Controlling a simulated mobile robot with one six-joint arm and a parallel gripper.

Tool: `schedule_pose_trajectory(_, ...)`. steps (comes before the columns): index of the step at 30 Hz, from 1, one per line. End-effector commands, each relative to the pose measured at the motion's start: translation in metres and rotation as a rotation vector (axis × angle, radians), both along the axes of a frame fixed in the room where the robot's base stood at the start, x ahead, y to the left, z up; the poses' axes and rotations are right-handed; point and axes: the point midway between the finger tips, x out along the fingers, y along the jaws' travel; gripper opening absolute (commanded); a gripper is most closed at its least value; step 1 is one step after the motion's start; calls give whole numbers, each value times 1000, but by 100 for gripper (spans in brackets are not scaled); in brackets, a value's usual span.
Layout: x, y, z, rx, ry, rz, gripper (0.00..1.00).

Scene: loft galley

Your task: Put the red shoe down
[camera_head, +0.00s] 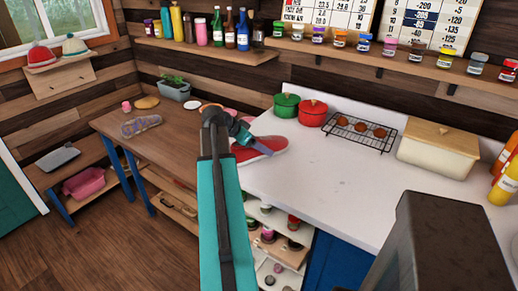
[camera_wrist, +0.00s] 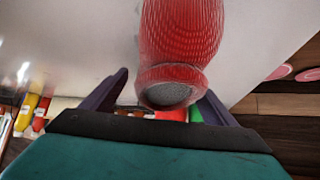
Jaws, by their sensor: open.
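The red shoe (camera_head: 264,150) lies on the white countertop (camera_head: 335,180), near its left end, with a pale sole edge. My gripper (camera_head: 243,136) is just at the shoe's left end, and my arm hides part of that area. In the wrist view, the red shoe (camera_wrist: 180,38) shows large, with one end close to my gripper (camera_wrist: 166,86). The two dark fingers stand apart on either side of that end. The gripper is open. I cannot tell whether a finger still touches the shoe.
Behind the shoe stand a green pot (camera_head: 286,106) and a red pot (camera_head: 312,113). A wire rack (camera_head: 350,138) and a cream bread box (camera_head: 437,152) are to the right. A lower wooden table (camera_head: 165,135) with a purple-grey shoe (camera_head: 141,125) is left. The counter's middle is clear.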

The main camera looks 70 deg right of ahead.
Motion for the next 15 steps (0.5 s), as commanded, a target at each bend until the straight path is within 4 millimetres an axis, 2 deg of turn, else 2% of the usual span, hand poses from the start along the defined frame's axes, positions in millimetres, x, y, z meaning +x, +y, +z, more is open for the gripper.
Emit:
schedule_pose_trajectory(1, 0, 0, 0, 0, 0, 0, 79)
schedule_pose_trajectory(9, 0, 0, 0, 0, 0, 0, 33)
schedule_pose_trajectory(11, 0, 0, 1, -1, 1, 0, 25)
schedule_pose_trajectory(15, 0, 0, 0, -1, 1, 0, 25)
